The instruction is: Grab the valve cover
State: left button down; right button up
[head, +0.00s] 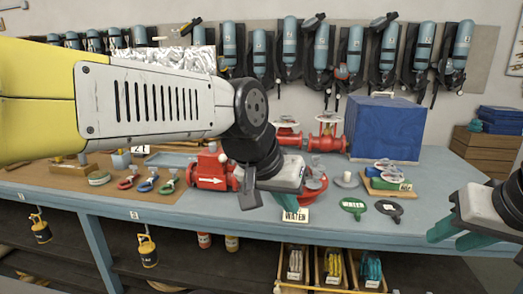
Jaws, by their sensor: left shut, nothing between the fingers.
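No part is clearly marked as the valve cover. A red round flanged part (314,190) lies on the blue workbench (240,222), partly hidden by my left gripper (289,203). That gripper is shut and empty, pointing down just in front of the red part; I cannot tell whether they touch. A red valve body with a white arrow (210,168) stands to its left. A green round tag (353,206) and a dark round tag (389,208) lie to its right. My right gripper (456,238) is at the right edge, its teal fingers apart, with nothing seen between them.
A white WATER sign (295,215) stands near the bench's front edge. Red valves (327,138) and a blue case (384,126) stand behind. A wooden board with green parts (388,184) lies at right. Breathing sets (290,45) hang on the wall. Open bins (331,270) sit below.

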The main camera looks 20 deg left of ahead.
aim_at(213, 153)
jog(key=u, duration=1.2)
